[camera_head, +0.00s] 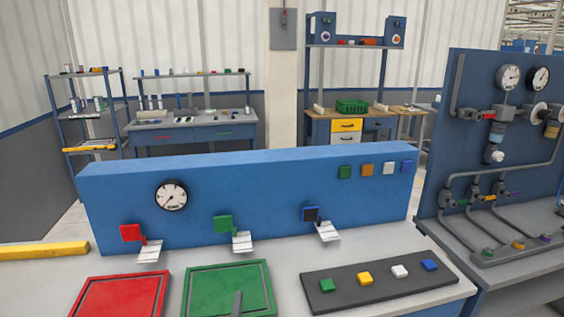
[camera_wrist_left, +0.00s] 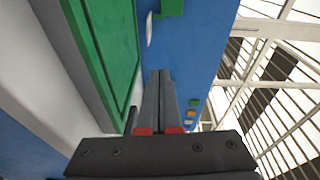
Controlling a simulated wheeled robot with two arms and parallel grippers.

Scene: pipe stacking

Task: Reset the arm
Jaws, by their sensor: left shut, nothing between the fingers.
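My left gripper shows as a narrow dark grey tip (camera_head: 237,304) at the bottom edge of the head view, in front of the green tray (camera_head: 205,288). In the left wrist view its two fingers (camera_wrist_left: 159,74) lie side by side, closed and empty. The green tray (camera_wrist_left: 108,30) also shows there, to the left of the fingers. The rest of the left arm is out of the head view. My right gripper is in neither view.
A red tray (camera_head: 88,306) lies left of the green one. A black strip (camera_head: 323,304) with coloured blocks lies right. Behind stands a blue panel (camera_head: 270,190) with a gauge and levers. A yellow bar (camera_head: 45,251) lies at far left.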

